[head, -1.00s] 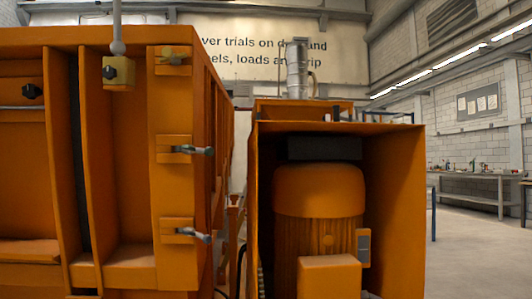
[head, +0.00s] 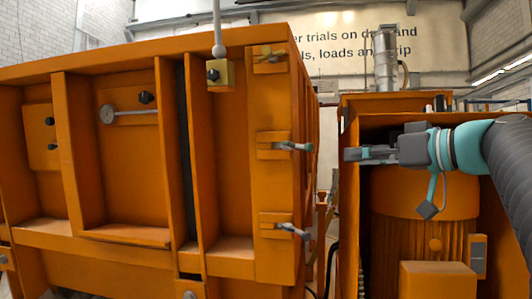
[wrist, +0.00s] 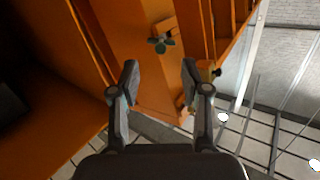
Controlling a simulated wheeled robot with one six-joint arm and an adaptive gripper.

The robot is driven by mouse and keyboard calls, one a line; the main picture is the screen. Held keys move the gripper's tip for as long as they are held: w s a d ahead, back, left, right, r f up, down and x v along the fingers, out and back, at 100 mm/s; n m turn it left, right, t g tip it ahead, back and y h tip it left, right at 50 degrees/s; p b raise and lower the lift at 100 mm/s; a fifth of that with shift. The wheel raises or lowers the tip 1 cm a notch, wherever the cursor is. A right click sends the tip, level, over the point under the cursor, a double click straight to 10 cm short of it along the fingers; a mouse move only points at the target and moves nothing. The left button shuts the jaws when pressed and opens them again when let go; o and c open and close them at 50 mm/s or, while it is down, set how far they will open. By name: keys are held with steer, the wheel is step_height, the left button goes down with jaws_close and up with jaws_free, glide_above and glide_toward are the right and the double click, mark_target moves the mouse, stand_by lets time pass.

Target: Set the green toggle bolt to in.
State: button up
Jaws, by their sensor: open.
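Three toggle bolts sit one above another on the orange frame's right-hand post in the head view. The top bolt (head: 270,55) looks yellowish; the middle bolt (head: 292,146) and bottom bolt (head: 293,230) have grey-teal handles sticking out to the right. I cannot tell for sure which one is the green toggle bolt. My gripper (head: 350,154) is to the right of the middle bolt, apart from it. In the wrist view my gripper (wrist: 160,75) is open and empty, with a dark greenish handle (wrist: 162,43) on an orange plate beyond the fingertips.
An orange motor housing (head: 425,190) stands right of the frame, behind my arm. A narrow gap separates it from the frame. A grey rod with a yellow block (head: 221,74) hangs in front of the frame's top.

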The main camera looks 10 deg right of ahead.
mark_target(311, 147)
steer(key=shift+n+t, duration=0.3)
steer(key=shift+n, duration=0.1)
steer(key=x, duration=0.4)
steer(key=r+p+x, duration=0.1)
steer(key=x, duration=0.3)
steer(key=r+p+x, duration=0.1)
steer(key=x, duration=0.4)
steer(key=shift+w+d+r, duration=0.1)
steer(key=shift+r, duration=0.15)
jaws_close()
